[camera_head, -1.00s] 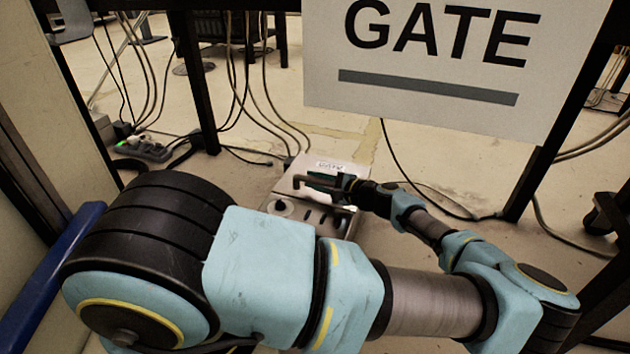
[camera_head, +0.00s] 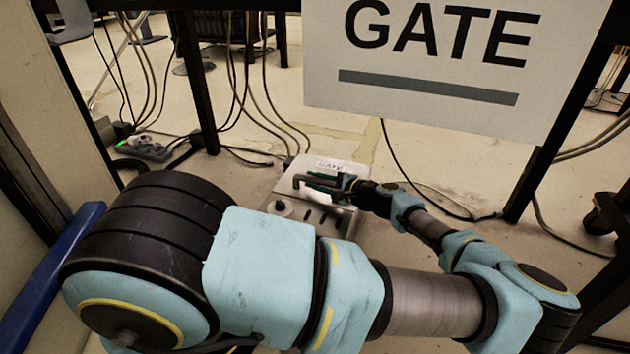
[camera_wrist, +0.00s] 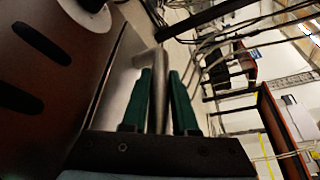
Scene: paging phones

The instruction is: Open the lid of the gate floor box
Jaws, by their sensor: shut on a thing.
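The gate floor box (camera_head: 345,172) is a pale metal box on the floor below the GATE sign, with a small "GATE" label on its far part. Its top has dark slots and a round knob (camera_head: 282,207); both also show in the wrist view, the knob partly cut off (camera_wrist: 92,22). A grey bent bar, the handle (camera_head: 298,181), stands out over the box. My gripper (camera_head: 322,184) is shut on this handle, its green fingers on either side of the bar (camera_wrist: 160,85) in the wrist view. I cannot tell how far the lid is raised.
Black table legs (camera_head: 195,80) stand left and right. Cables run over the floor behind the box, with a power strip (camera_head: 143,148) at the left.

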